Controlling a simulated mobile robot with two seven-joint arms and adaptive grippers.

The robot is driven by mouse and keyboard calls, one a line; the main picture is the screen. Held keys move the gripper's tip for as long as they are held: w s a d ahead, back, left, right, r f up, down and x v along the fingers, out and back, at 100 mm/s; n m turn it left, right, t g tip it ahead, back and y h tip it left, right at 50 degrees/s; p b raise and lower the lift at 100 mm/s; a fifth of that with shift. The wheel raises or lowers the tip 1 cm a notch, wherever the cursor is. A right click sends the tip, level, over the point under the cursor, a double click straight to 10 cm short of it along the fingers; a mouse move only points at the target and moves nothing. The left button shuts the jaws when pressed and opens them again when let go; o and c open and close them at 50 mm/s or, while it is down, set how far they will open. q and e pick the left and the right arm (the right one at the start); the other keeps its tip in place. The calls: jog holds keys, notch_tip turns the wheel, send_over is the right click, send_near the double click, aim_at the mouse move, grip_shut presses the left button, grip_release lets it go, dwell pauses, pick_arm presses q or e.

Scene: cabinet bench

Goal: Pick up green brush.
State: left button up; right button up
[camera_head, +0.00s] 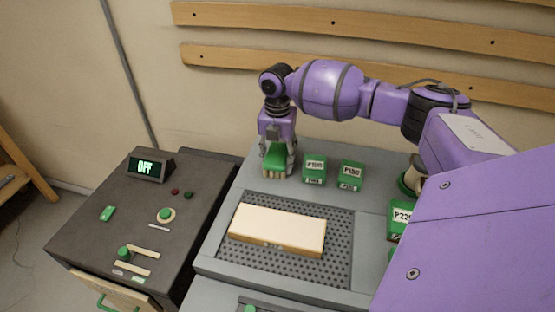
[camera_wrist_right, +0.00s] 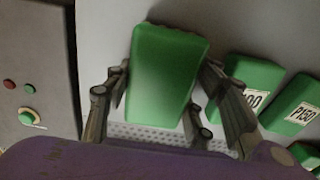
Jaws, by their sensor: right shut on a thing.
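The green brush (camera_head: 277,157) is a green block with pale bristles under it, at the back left of the grey bench in the head view. My right gripper (camera_head: 278,165) points down over it, with its fingers shut on the brush's two sides. In the right wrist view the brush (camera_wrist_right: 163,75) shows as a plain green block between the two fingers of my right gripper (camera_wrist_right: 163,88). I cannot tell whether the bristles touch the bench. My left gripper is in neither view.
Green labelled blocks, P100 (camera_head: 314,170) and P150 (camera_head: 351,175), stand right of the brush. A pale wooden board (camera_head: 277,230) lies on the perforated plate (camera_head: 340,262) in front. A dark control cabinet (camera_head: 135,222) with an "OFF" display (camera_head: 146,167) stands left. Wooden rails (camera_head: 330,64) cross the wall.

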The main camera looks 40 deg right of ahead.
aim_at(277, 153)
jog(key=shift+r, duration=0.45)
notch_tip(277, 153, up, 2)
jog(key=shift+r, duration=0.1)
jog(key=s+r, duration=0.1)
jog(key=s+a+r, duration=0.1)
jog(key=r, duration=0.1)
jog(key=s+a+r, duration=0.1)
jog(key=r, duration=0.1)
jog(key=shift+s+r+p, duration=0.25)
jog(key=shift+s+p, duration=0.15)
jog(key=s+a+r, duration=0.4)
jog(key=s, duration=0.4)
jog(key=shift+s+a+r+p, duration=0.2)
jog(key=shift+s+a+p, duration=0.1)
